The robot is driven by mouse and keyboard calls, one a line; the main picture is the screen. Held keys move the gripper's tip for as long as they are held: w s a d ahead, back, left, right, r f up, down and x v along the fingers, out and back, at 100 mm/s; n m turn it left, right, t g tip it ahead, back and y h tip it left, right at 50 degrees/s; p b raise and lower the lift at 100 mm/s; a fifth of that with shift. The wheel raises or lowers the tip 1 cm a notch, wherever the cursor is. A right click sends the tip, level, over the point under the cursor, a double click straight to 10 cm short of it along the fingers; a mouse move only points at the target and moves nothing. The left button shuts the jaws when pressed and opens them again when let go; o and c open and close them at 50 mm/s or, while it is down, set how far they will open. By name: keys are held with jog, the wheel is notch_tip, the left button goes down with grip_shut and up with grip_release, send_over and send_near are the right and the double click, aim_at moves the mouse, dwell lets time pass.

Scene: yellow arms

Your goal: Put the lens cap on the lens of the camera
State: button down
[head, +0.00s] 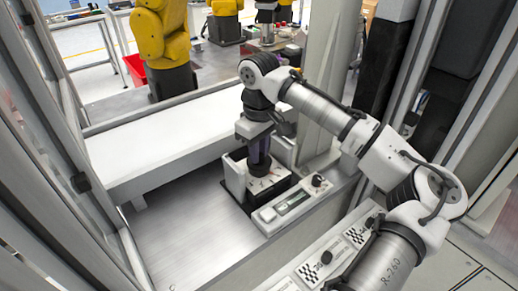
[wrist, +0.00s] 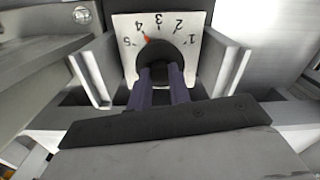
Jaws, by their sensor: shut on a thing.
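No lens cap and no camera with a lens can be made out in either view. My gripper (head: 260,166) points down into a white-walled fixture (head: 236,180). In the wrist view my gripper (wrist: 163,80) has its two purple fingers shut on a dark round knob (wrist: 172,50). The knob sits on a white dial plate (wrist: 130,34) marked 1 to 5, with a red mark near the 4. The plate also shows below the fingers in the head view (head: 272,181). The fingers and palm hide the near part of the knob.
A panel (head: 290,207) with a slot and a small black knob (head: 318,181) stands right of the fixture. A long white bench (head: 170,140) lies behind, yellow robot arms (head: 160,35) beyond it. The metal surface (head: 185,235) at front left is bare. Glazed frames close the left side.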

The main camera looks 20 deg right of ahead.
jog(key=shift+f, duration=0.2)
jog(key=c, duration=1.3)
grip_release()
jog(key=shift+r, duration=0.1)
jog(key=shift+r, duration=0.1)
notch_tip(320, 180, up, 12)
jog(key=b, duration=0.1)
